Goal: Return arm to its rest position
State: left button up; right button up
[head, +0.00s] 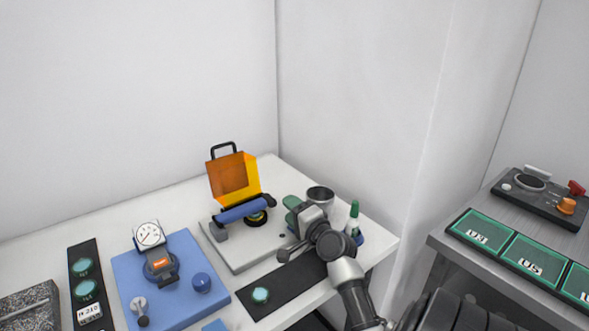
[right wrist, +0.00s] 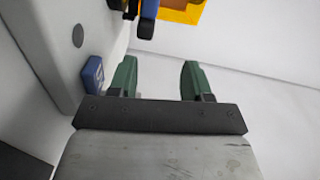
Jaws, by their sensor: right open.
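My right arm reaches in from the lower right in the head view, over the right part of the white table (head: 45,243). My right gripper (head: 291,209) has green fingers and sits beside the grey instrument base (head: 243,260). In the right wrist view its two fingers (right wrist: 156,82) are apart with nothing between them. The instrument has an orange transparent hood (head: 232,178), raised, and a blue cylinder (head: 243,210) below it. My left gripper is out of view.
A blue plate (head: 190,260) holds a dial gauge (head: 149,235). A dark strip (head: 284,285) lies in front. Labelled green trays (head: 482,230) are on the right bench.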

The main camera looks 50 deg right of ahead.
jog(key=shift+s+a, duration=0.1)
jog(key=shift+s, duration=0.45)
